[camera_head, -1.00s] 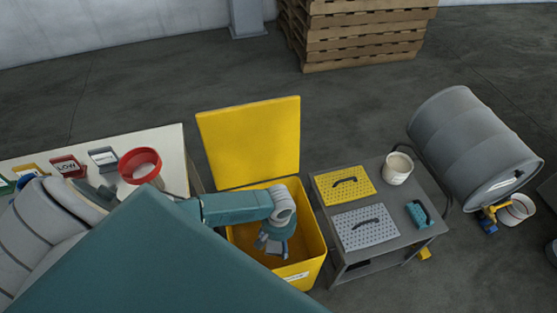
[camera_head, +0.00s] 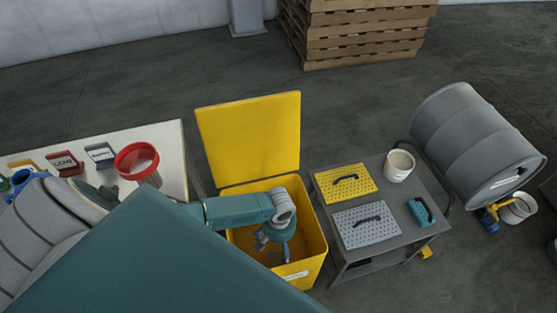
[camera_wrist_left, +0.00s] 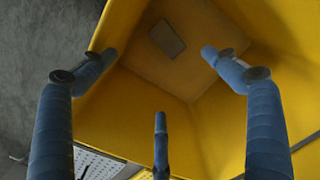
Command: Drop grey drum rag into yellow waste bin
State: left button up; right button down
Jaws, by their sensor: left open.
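The yellow waste bin (camera_head: 315,240) stands in the middle of the head view with its lid (camera_head: 250,140) raised. My left gripper (camera_head: 273,247) points down into the bin's mouth. In the left wrist view its three fingers (camera_wrist_left: 158,76) are spread wide with nothing between them. A small flat greyish-brown piece, which looks like the drum rag (camera_wrist_left: 167,39), lies on the bin's floor, apart from the fingers. The rag cannot be made out in the head view. My right gripper is not in view.
A grey cart (camera_head: 410,240) right of the bin carries a yellow perforated plate (camera_head: 335,188), a grey one (camera_head: 350,232), a white tub (camera_head: 399,166) and a teal item (camera_head: 421,212). A grey drum (camera_head: 470,140) lies beyond. A white table (camera_head: 165,140) holds a red-rimmed container (camera_head: 137,160).

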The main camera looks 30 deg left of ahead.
pick_arm(q)
notch_tip(320, 180, up, 12)
dwell(0.5)
dwell(0.4)
